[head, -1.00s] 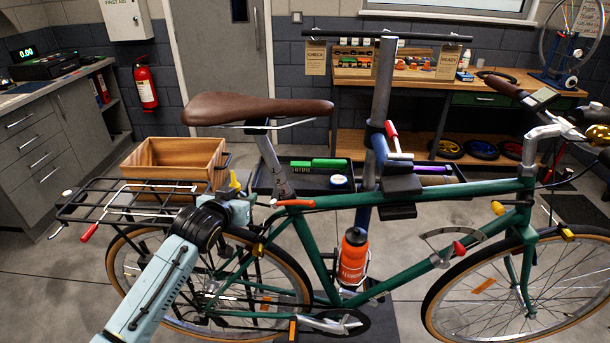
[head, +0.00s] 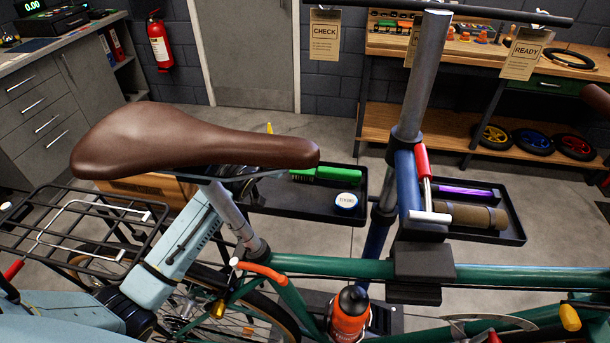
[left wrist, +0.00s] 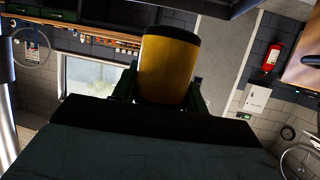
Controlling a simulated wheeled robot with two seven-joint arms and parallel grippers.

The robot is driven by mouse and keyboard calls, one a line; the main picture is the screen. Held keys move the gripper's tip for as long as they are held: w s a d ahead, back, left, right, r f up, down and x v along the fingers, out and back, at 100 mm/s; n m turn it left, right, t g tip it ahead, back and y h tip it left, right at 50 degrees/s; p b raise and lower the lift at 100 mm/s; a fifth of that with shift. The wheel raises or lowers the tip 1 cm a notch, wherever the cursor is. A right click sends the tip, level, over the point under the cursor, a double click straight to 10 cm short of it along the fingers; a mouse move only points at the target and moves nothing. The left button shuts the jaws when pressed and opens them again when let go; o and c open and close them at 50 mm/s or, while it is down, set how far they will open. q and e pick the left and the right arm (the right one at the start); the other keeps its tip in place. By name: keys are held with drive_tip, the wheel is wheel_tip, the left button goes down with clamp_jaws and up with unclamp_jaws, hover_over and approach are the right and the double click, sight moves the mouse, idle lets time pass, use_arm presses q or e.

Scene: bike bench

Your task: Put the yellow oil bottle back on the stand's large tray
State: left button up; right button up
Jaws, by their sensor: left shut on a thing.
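The yellow oil bottle (left wrist: 167,68) is between the fingers of my left gripper (left wrist: 160,92) in the left wrist view, its dark end away from the palm. In the head view only a small yellow tip (head: 269,128), seemingly the bottle's nozzle, shows above the saddle. The saddle hides my left gripper and the rest of the bottle there. The stand's left tray (head: 286,215) lies behind the seat post and holds a green brush (head: 325,174) and a round blue-and-white tin (head: 346,202). The saddle covers its left part. My right gripper is out of view.
The brown saddle (head: 185,140), seat post (head: 230,212) and rear rack (head: 70,232) are close around my left arm. The stand's post (head: 425,80) stands right of the left tray. A right tray (head: 512,238) holds a purple tool and a brown roll. The left tray's front middle is bare.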

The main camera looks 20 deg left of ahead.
use_arm(q)
drive_tip(key=f, duration=0.5)
drive_tip(key=shift+s+f+b, duration=0.2)
drive_tip(key=shift+s+b, duration=0.1)
drive_tip(key=shift+b, duration=0.1)
drive_tip(key=shift+w+f+b, duration=0.1)
drive_tip(key=shift+f+b, duration=0.2)
drive_tip(key=shift+f, duration=1.65)
drive_tip(key=shift+f, duration=0.1)
drive_tip(key=o, duration=1)
drive_tip(key=shift+r, duration=0.2)
drive_tip(key=shift+p+v, duration=0.6)
drive_tip(key=shift+v, duration=3.15)
